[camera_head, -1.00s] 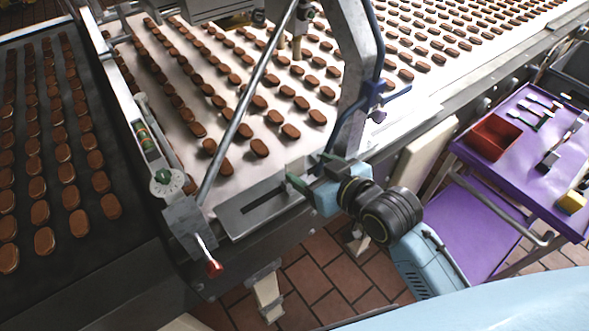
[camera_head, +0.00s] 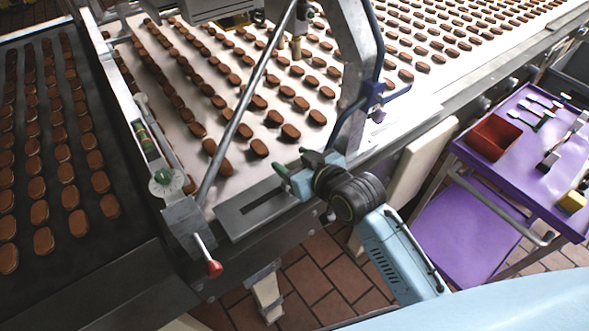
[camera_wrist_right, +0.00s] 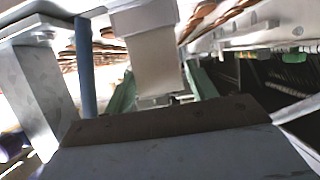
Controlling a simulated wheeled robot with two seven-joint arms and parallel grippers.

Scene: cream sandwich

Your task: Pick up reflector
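My right gripper (camera_head: 298,167) is over the near edge of the conveyor, beside the slotted metal plate (camera_head: 238,213). Its two green fingers stand apart in the right wrist view (camera_wrist_right: 163,88). A pale beige-grey block (camera_wrist_right: 156,62) under a white bracket shows between and beyond the fingers there. I cannot tell whether it is the reflector, or whether the fingers touch it. I cannot pick out the reflector with certainty in the head view. My left gripper is not in view.
A slanted metal rod (camera_head: 245,100) and an upright metal arch (camera_head: 358,70) stand close by the right gripper. Many brown biscuits lie on the pale belt (camera_head: 230,185). A red-knobbed lever (camera_head: 213,267) sticks out at the front. A purple cart (camera_head: 520,175) with a red bin (camera_head: 494,137) stands right.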

